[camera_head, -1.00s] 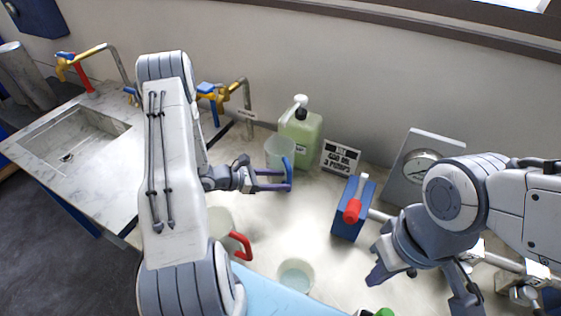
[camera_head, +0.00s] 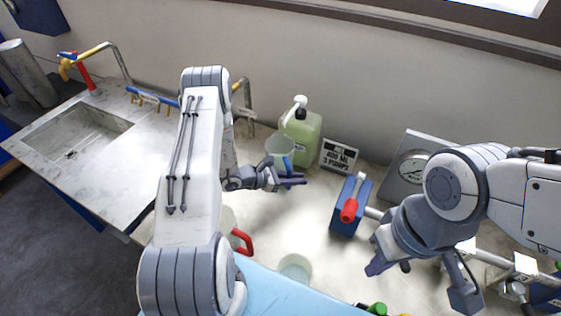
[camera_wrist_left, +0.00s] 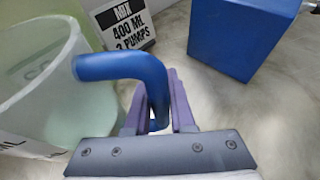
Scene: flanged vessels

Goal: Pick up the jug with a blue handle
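The jug with a blue handle (camera_head: 278,146) is a translucent jug standing upright on the counter, in front of the green pump bottle. In the left wrist view, it (camera_wrist_left: 45,85) fills the left side, and its blue handle (camera_wrist_left: 125,66) curves to the right and down. My left gripper (camera_head: 292,180) is at the handle. In the left wrist view, its purple fingers (camera_wrist_left: 160,100) lie on either side of the handle's lower part, close against it. My right gripper (camera_head: 418,283) is open and empty at the lower right.
A green pump bottle (camera_head: 300,135) and a sign (camera_head: 338,157) stand behind. A blue box with a red handle (camera_head: 350,207) is to the right, before a gauge panel (camera_head: 410,165). A red-handled jug (camera_head: 241,240) and a clear cup (camera_head: 295,267) are nearer. A sink (camera_head: 80,135) is at left.

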